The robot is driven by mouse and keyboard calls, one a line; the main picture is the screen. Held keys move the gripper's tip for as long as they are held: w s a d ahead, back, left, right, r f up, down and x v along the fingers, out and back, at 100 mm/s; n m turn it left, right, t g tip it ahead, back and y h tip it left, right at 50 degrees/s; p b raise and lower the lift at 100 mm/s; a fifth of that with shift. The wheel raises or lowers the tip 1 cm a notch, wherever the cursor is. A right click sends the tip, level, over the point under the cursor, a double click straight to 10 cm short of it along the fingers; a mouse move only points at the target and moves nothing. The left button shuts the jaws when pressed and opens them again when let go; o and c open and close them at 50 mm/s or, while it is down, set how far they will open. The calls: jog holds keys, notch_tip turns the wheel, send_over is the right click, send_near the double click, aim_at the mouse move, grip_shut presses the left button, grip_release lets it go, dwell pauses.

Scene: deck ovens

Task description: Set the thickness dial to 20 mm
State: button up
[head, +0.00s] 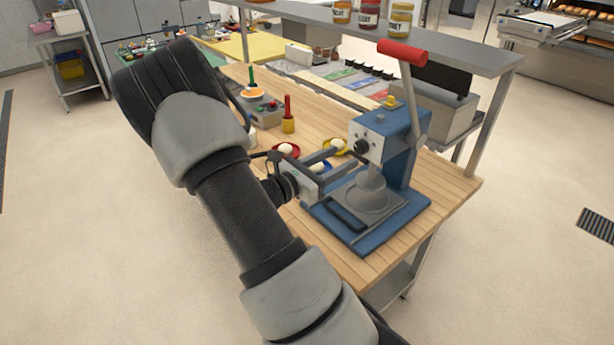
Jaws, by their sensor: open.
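A blue press (408,155) stands at the near right end of the wooden worktop. A round black dial (361,147) sits on its pale front plate; its setting is too small to read. My gripper (356,158) is open, its two long grey fingers reaching towards the front plate, just below the dial in the picture. I cannot tell whether a finger touches the press.
Red, blue and yellow dishes, some holding pale dough balls, lie left of the press, partly behind my gripper. A red-and-yellow tool (288,115) stands behind them. A steel shelf (440,53) with jars (368,15) runs above the back. Open floor (540,230) lies to the right.

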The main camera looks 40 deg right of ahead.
jog(key=s+a+b, duration=0.1)
jog(key=a, duration=1)
jog(key=shift+a, duration=0.35)
jog(key=shift+a, duration=0.1)
